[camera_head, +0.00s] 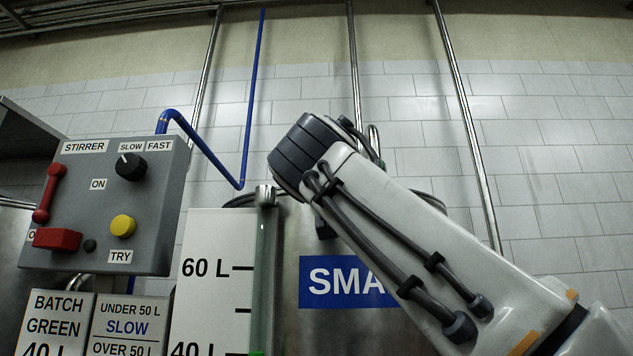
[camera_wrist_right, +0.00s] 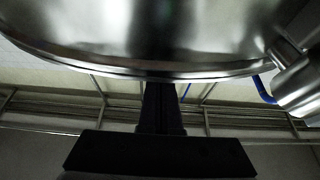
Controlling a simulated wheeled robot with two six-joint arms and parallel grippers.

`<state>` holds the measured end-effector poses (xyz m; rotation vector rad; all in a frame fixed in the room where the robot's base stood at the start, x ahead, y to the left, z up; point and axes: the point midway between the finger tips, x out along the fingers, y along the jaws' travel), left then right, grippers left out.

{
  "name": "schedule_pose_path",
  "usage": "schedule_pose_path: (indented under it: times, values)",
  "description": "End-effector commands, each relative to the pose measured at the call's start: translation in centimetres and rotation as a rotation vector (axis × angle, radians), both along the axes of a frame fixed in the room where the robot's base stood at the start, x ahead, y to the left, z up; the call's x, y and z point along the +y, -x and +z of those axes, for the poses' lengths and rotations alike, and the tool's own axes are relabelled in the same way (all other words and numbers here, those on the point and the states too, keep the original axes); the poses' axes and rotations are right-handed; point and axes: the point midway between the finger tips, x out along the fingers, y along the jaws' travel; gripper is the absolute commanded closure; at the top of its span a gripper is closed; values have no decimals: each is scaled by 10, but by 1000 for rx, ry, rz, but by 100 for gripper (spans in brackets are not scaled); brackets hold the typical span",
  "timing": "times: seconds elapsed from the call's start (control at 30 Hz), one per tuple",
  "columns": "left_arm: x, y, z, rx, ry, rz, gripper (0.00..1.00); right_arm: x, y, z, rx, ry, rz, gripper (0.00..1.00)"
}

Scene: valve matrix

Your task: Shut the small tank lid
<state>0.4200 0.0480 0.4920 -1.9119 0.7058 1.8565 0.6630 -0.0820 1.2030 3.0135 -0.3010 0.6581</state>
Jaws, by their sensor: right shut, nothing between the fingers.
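The small tank (camera_head: 300,240) stands behind my right arm in the head view, with part of its blue label showing. My right arm covers much of it, and I cannot make out the lid there. In the right wrist view a large shiny round metal surface with a rim, apparently the tank lid (camera_wrist_right: 150,40), fills the top. My right gripper (camera_wrist_right: 162,92) is shut and empty, its dark fingers reaching up to the rim. I cannot tell whether they touch it. My left gripper is in no view.
A grey stirrer panel (camera_head: 110,205) with switches and knobs stands at the left. A white level scale (camera_head: 210,290) with a glass tube (camera_head: 265,270) stands beside the tank. Metal pipes (camera_head: 355,60) and a blue pipe (camera_head: 250,90) run up the tiled wall.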

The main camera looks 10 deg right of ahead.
Motion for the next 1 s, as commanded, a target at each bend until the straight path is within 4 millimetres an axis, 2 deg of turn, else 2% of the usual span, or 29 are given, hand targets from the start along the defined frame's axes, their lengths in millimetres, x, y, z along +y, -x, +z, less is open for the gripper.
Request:
schedule_pose_path:
  times: [0.57, 0.67, 0.97, 1.0]
  values:
    - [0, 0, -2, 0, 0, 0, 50, 1, -3, -4, 12, -1, -2, 100]
    - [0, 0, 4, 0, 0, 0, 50, 0, -2, 2, 11, -1, -4, 100]
    - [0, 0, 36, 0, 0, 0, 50, -8, 6, 42, 2, -2, -15, 100]
    - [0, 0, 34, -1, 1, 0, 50, -8, 9, 40, 1, -1, -14, 100]
